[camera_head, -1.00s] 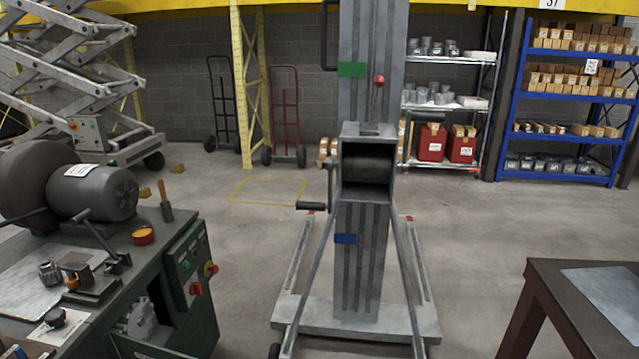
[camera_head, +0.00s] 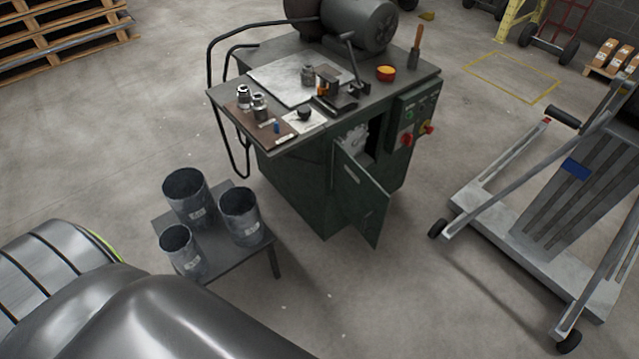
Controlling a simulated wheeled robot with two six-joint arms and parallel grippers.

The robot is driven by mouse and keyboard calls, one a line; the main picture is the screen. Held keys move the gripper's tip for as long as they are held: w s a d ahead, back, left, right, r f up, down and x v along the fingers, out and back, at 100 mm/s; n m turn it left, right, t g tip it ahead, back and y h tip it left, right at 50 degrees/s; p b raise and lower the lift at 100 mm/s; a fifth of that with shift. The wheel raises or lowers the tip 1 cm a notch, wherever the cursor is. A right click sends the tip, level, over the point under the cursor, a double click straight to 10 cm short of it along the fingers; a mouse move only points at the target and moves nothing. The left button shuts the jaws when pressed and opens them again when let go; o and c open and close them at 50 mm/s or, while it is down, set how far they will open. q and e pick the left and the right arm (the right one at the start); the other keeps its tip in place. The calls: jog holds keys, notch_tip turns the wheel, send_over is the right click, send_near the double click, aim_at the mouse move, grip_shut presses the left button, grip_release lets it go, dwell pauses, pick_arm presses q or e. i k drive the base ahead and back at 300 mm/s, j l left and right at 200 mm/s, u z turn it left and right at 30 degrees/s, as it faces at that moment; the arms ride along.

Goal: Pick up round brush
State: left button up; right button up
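A brush-like tool with a wooden handle (camera_head: 417,37) and a dark lower end stands upright at the back right of the green machine cabinet's top (camera_head: 432,78). A small black rounded item (camera_head: 304,114) lies on a white sheet near the cabinet's front edge. I cannot tell which of these, if either, is the round brush. Neither of my grippers is in view.
A low grey table (camera_head: 262,246) with three dark metal cylinders (camera_head: 240,216) stands left of the cabinet. The cabinet door (camera_head: 362,200) hangs open. A wheeled lift (camera_head: 500,232) stands at right. Pallets (camera_head: 60,40) are at the top left. Floor shows between cabinet and lift.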

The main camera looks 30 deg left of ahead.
aim_at(421, 29)
jog(key=u, duration=0.6)
jog(key=i+j+z, duration=0.15)
jog(key=i, duration=0.35)
jog(key=i+j+z, duration=0.2)
jog(key=i, duration=0.25)
